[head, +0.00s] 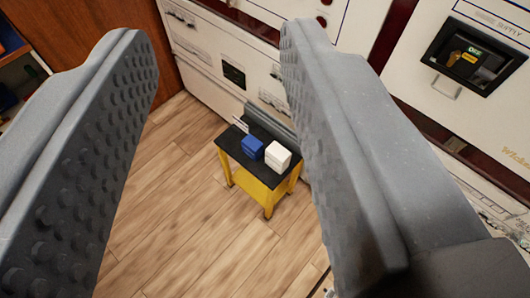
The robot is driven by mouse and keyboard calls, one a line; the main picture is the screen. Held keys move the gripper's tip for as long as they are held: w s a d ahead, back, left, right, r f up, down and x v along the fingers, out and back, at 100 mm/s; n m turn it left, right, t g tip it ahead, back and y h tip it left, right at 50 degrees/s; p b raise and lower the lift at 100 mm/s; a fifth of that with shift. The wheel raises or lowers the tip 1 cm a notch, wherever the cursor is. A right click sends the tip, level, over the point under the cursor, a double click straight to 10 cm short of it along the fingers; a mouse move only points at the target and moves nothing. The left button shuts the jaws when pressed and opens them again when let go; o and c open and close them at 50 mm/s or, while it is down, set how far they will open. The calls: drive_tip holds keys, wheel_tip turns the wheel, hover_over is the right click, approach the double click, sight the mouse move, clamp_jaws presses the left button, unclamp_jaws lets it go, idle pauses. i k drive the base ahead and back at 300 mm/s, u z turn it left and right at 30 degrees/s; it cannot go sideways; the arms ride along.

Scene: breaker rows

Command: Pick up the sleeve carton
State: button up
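My gripper (215,50) is open, with its two grey studded fingers wide apart at the left and right of the head view and nothing between them. Well beyond and below the fingers stands a small yellow table with a black top (230,141). On it are a white box-shaped item (278,156) and a blue box-shaped item (252,147), side by side. A small whitish upright piece (240,124) is at the table's back left. I cannot tell from their looks which of these is the sleeve carton. The right finger partly hides the area right of the table.
Pale breaker cabinets (205,70) line the back behind the table. A panel with a dark recess and handle (470,58) is at the upper right. Brown wooden furniture (75,25) is at the upper left. The wooden floor (180,215) in front and left of the table is clear.

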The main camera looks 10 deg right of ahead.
sight(253, 148)
drive_tip(key=i, duration=0.5)
drive_tip(key=z, duration=0.1)
drive_tip(key=k, duration=1.05)
drive_tip(key=u, duration=0.6)
drive_tip(key=i, duration=1.35)
drive_tip(key=z, duration=0.3)
